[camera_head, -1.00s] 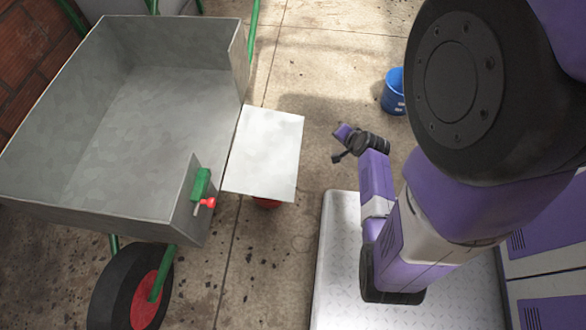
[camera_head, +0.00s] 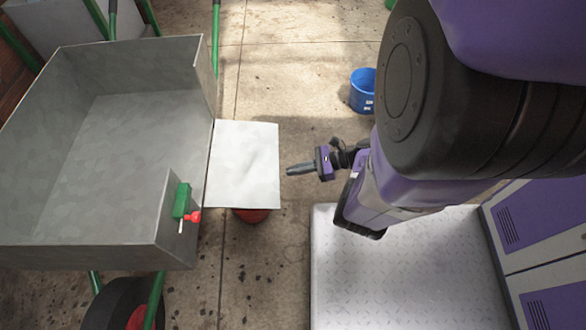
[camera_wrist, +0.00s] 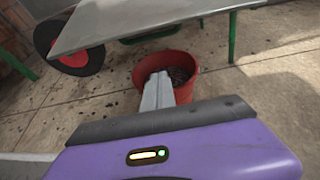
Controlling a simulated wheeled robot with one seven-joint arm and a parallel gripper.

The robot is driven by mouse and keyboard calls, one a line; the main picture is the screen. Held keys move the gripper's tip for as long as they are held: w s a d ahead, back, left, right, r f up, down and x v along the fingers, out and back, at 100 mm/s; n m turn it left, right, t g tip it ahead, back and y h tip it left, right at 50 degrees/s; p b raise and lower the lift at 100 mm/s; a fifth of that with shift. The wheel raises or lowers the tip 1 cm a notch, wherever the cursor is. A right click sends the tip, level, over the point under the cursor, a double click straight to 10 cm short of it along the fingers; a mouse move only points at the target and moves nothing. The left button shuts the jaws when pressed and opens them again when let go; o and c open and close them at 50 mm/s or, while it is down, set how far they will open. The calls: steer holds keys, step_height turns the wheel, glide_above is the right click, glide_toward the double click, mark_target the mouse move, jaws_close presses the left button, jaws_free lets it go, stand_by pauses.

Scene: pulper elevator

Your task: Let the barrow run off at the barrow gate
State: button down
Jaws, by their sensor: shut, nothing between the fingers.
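The grey metal barrow (camera_head: 110,150) stands at the left in the head view, its tray empty. Its gate, a pale flap (camera_head: 243,165), lies folded out flat from the tray's right side. A green latch (camera_head: 182,200) with a red knob (camera_head: 194,217) sits on the upright panel in front of the flap. My gripper (camera_head: 290,170) is shut and empty, just right of the flap's outer edge. In the wrist view my gripper (camera_wrist: 157,80) points toward a red bucket (camera_wrist: 185,70) with dark contents, under the barrow's metal edge (camera_wrist: 130,20).
The red bucket (camera_head: 251,215) shows partly beneath the flap in the head view. A blue bucket (camera_head: 363,90) stands on the floor behind my gripper. The barrow's wheel (camera_head: 118,305) is at the front left. The concrete floor between flap and blue bucket is clear.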

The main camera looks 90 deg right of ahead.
mark_target(273, 169)
steer(key=d+f+b+x, duration=0.1)
steer(key=b+x, duration=0.1)
steer(key=x, duration=0.5)
steer(key=shift+w+a+r, duration=0.1)
steer(key=shift+a+r, duration=0.05)
steer(key=shift+r, duration=0.65)
steer(key=shift+w+a+r, duration=0.1)
steer(key=shift+a+r, duration=0.1)
steer(key=shift+r, duration=0.55)
steer(key=shift+w+a+r, duration=0.1)
steer(key=shift+a+r, duration=0.05)
steer(key=shift+r, duration=0.65)
steer(key=shift+r, duration=0.1)
